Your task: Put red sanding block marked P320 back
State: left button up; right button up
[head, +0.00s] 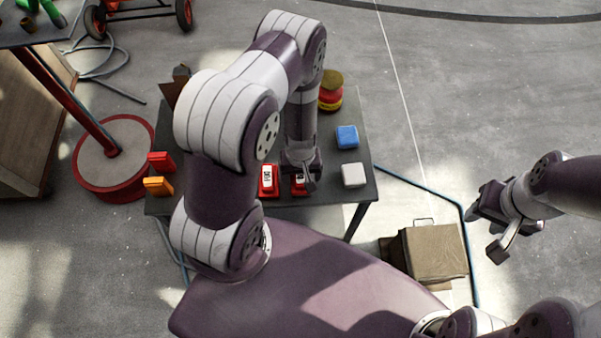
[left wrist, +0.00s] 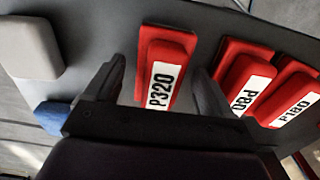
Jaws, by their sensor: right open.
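The red sanding block marked P320 (left wrist: 166,68) lies on the dark table top, its white label facing up in the left wrist view. In the head view a red block (head: 299,187) partly shows under my left gripper (head: 303,178). In the left wrist view my left gripper (left wrist: 159,70) is open, with one finger on each side of the P320 block and visible gaps between. Red blocks marked P80 (left wrist: 242,75) and P180 (left wrist: 292,95) lie to its right there. My right gripper (head: 497,226) is open and empty, off the table at the right.
A blue block (head: 347,137) and a white block (head: 353,175) lie at the table's right side. Round red and yellow pieces (head: 330,95) are stacked behind. Red (head: 161,161) and orange (head: 158,186) items sit at the left edge. A brown box (head: 434,252) stands on the floor.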

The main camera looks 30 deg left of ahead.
pick_arm(q)
notch_tip(320, 180, up, 23)
jog(key=d+m+p, duration=0.2)
jog(key=m+p, duration=0.1)
jog(key=p, duration=0.1)
jog(key=s+r+m+t+b, duration=0.1)
jog(key=s+r+m+b, duration=0.2)
jog(key=s+r, duration=0.1)
jog(key=shift+s+d+r+m, duration=0.2)
jog(key=shift+r+m, duration=0.1)
jog(key=shift+r, duration=0.15)
jog(key=shift+w, duration=0.1)
